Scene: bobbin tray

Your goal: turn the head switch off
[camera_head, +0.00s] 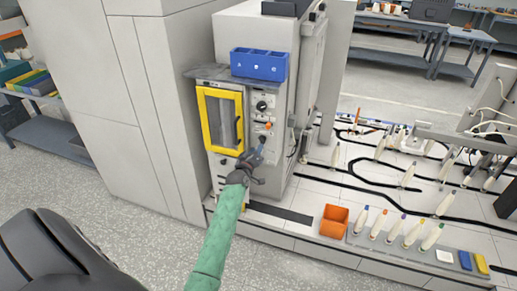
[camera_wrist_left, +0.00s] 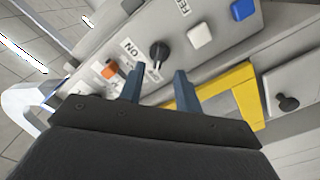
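The machine's control panel (camera_head: 262,112) is beside a yellow-framed door (camera_head: 220,120). It carries a black rotary knob (camera_head: 262,106) and an orange switch (camera_head: 268,126). In the left wrist view the black knob (camera_wrist_left: 159,54) is beside an "ON" label, and the orange switch (camera_wrist_left: 110,70) is further left. I cannot read which one is the head switch. My left gripper (camera_head: 260,143) is just below the orange switch in the head view. In the wrist view its two fingers (camera_wrist_left: 159,86) are apart with nothing between them, the black knob beyond the gap. My right gripper is not in view.
A blue bin (camera_head: 258,65) sits on the shelf above the panel. A white button (camera_wrist_left: 199,36) and a blue button (camera_wrist_left: 242,9) are on the same panel. An orange box (camera_head: 334,221) and several bobbins stand on the low platform to the right.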

